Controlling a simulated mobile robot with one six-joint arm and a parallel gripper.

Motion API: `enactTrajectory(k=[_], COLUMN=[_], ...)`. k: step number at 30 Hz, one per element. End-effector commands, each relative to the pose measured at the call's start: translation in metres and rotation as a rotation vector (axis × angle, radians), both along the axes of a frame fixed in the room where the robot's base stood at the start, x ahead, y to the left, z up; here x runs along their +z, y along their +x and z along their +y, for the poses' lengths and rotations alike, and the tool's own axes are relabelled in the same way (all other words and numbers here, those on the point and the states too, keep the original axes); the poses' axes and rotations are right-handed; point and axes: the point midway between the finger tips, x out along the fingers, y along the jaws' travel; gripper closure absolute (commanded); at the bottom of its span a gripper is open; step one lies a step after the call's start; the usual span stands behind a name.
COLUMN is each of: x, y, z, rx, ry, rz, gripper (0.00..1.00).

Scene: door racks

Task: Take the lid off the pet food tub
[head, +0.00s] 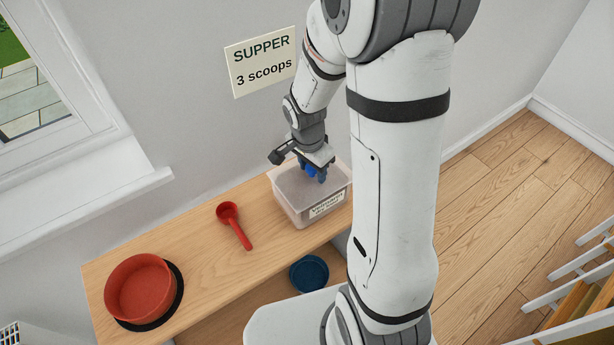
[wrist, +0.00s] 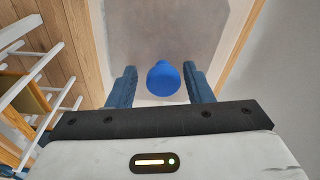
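The pet food tub (head: 298,212), a clear box with a printed label, stands at the right end of the wooden bench. Its greyish lid (head: 289,184) lies on top and fills the upper part of the wrist view (wrist: 125,30). A round blue knob (wrist: 164,79) rises from the lid. My gripper (head: 314,172) is over the lid, pointing down. In the wrist view its blue fingers (wrist: 160,84) stand open, one on each side of the knob, with small gaps visible. In the head view the knob is mostly hidden by the fingers.
A red scoop (head: 233,225) lies on the bench left of the tub. A red bowl (head: 138,289) sits on a black mat at the left end. A dark blue round dish (head: 309,273) is lower down. The wall with a sign (head: 262,62) is close behind the tub.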

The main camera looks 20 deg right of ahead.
Motion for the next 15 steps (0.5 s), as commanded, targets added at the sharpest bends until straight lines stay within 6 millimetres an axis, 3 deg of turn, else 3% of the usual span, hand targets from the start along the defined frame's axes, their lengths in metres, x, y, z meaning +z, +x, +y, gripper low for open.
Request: enactTrajectory(k=[15], x=[0.0004], y=[0.0001], z=[-0.0005], rx=[-0.001], ry=[0.0], rz=[0.0], gripper=[0.93])
